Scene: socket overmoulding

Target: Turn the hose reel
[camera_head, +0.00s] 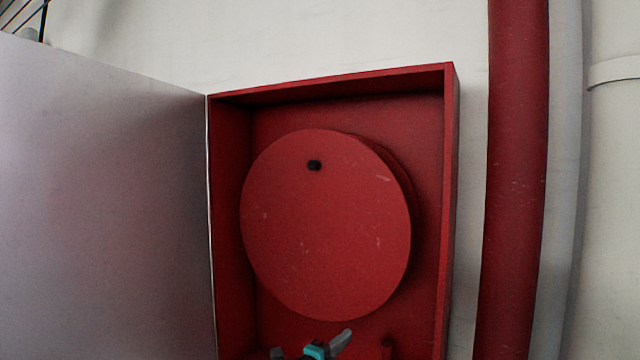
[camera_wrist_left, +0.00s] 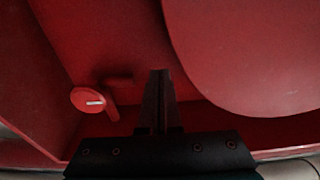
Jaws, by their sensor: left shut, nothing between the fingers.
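The hose reel (camera_head: 325,230) is a large round red disc inside an open red wall cabinet. A small black knob (camera_head: 314,165) sticks out near its top, left of centre. In the wrist view the reel's curved lower edge (camera_wrist_left: 250,60) fills the upper right; the knob is not seen there. My left gripper (camera_head: 342,339) shows at the bottom of the head view, below the disc, mostly cut off by the frame. In the wrist view its dark fingers (camera_wrist_left: 160,74) are closed together and empty, apart from the reel. My right gripper is not in view.
The cabinet's frame (camera_head: 451,200) surrounds the reel. Its grey door (camera_head: 100,200) stands open on the left. A red valve handle (camera_wrist_left: 88,99) with a white label is left of my fingers in the wrist view. A thick red pipe (camera_head: 515,180) runs vertically outside on the right.

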